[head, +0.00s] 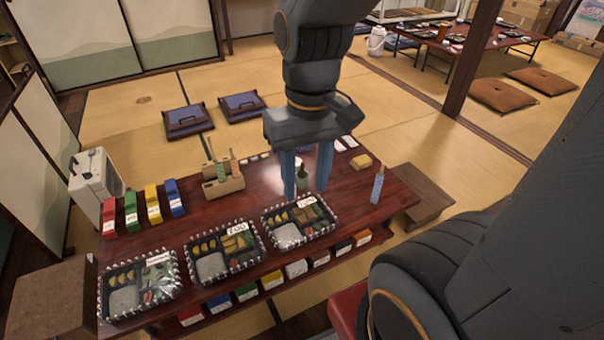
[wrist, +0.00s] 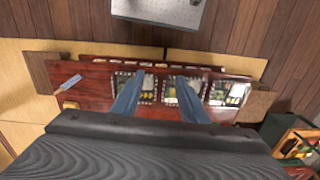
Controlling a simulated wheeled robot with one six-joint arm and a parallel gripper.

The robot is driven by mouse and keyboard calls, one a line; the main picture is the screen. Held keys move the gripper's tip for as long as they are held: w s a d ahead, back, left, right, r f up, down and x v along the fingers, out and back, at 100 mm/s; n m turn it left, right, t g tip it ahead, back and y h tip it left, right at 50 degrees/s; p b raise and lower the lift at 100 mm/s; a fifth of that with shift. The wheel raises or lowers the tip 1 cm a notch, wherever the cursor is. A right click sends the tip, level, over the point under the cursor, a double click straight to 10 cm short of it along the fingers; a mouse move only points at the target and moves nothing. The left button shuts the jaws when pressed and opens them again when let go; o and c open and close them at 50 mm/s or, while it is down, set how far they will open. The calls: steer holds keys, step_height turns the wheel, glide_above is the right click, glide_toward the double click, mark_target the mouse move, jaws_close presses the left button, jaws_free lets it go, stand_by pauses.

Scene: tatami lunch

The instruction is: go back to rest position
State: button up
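My gripper (head: 306,178) hangs over the back right part of the dark red table (head: 262,186) in the head view, its two blue fingers pointing down and apart. In the wrist view my gripper (wrist: 160,98) also shows spread fingers with nothing held between them. Below and beyond the fingers stand the bento boxes: a right one (head: 289,236), a middle one (head: 211,268) and a left one (head: 123,299).
A wooden holder (head: 222,184), colored boxes (head: 152,204) and a white dispenser (head: 94,183) stand at the table's left and back. A wooden bench (head: 422,190) adjoins the right end.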

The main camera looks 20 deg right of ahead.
step_height(320, 180, up, 6)
steer(key=s+d+p, duration=0.1)
steer(key=d+p, duration=0.1)
steer(key=p, duration=0.9)
